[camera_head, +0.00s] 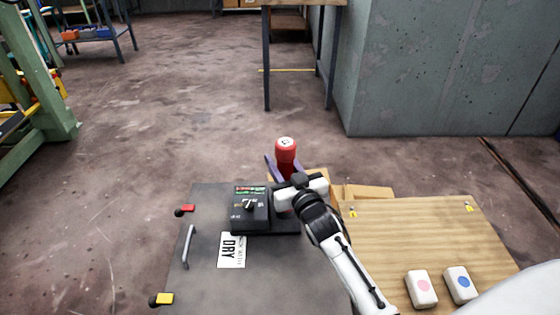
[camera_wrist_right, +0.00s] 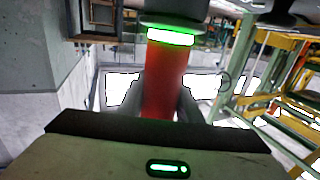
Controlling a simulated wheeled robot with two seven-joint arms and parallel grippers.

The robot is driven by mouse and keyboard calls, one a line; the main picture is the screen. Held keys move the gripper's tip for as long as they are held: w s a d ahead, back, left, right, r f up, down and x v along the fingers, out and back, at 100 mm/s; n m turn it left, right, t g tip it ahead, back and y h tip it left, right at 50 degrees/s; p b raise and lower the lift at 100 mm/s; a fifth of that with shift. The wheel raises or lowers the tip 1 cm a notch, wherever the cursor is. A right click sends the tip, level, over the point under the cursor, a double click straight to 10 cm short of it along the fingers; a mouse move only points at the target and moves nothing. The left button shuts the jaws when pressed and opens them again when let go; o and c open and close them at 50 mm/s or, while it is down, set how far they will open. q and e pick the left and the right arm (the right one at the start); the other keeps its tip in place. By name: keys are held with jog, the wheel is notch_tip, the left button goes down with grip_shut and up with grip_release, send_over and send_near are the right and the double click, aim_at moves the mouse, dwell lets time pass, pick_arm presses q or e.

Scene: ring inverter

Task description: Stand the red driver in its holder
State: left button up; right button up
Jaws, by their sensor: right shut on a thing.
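The red driver (camera_head: 286,150) stands roughly upright between the fingers of my right gripper (camera_head: 284,166), with a pale top face showing. In the right wrist view the driver (camera_wrist_right: 164,82) is a red cylinder with a glowing green-white band and a dark grey end. The fingers of my right gripper (camera_wrist_right: 155,95) close on both sides of it. The driver's lower end is hidden by the gripper and arm. I cannot make out its holder for certain. My left gripper does not show.
A dark panel (camera_head: 205,275) carries a black box with a knob (camera_head: 248,205), a DRY label (camera_head: 231,250) and a metal handle (camera_head: 188,246). At right is a wooden board (camera_head: 420,225) with a pink-dotted block (camera_head: 421,289) and a blue-dotted block (camera_head: 461,285). Wooden pieces (camera_head: 365,192) lie behind my arm.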

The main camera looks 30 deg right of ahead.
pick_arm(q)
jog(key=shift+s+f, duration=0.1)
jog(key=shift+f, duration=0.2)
